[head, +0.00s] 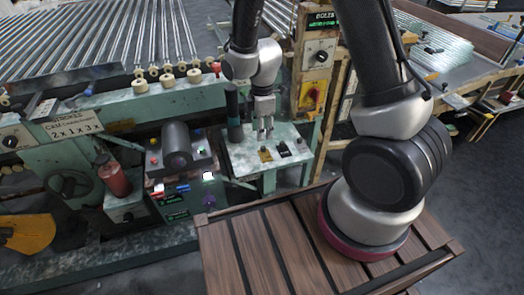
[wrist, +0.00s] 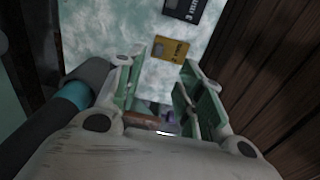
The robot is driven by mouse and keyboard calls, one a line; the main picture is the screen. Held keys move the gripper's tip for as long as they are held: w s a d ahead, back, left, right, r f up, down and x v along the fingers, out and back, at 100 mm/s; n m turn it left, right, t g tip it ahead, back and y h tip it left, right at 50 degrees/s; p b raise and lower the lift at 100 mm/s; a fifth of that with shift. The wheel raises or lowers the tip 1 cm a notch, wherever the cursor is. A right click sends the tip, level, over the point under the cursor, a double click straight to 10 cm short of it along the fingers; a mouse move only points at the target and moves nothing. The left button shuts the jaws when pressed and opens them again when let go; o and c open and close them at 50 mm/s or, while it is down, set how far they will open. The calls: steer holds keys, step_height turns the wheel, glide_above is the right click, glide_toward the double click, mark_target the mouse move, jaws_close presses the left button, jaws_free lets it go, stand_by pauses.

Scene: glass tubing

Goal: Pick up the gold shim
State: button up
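The gold shim (head: 265,155) is a small flat yellow piece lying on the pale, worn green tabletop (head: 240,155). It also shows in the wrist view (wrist: 171,49), flat and just beyond the fingertips, with a grey patch and dark print. My gripper (head: 264,131) is above the tabletop, pointing down, a little above the shim and apart from it. In the wrist view my gripper (wrist: 162,75) has its green-padded fingers spread wide, with nothing between them.
A dark labelled piece (wrist: 185,8) lies near the shim. A dark upright cylinder with a teal band (head: 235,115) stands close left of my gripper. A control box with a dark cylinder (head: 178,145) is further left. A post with switches (head: 318,60) rises behind right.

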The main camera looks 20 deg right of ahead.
mark_target(265, 153)
steer(key=f, duration=0.7)
steer(key=shift+w+a+f, duration=0.1)
steer(key=shift+w+f, duration=0.1)
steer(key=shift+f, duration=0.2)
jaws_close()
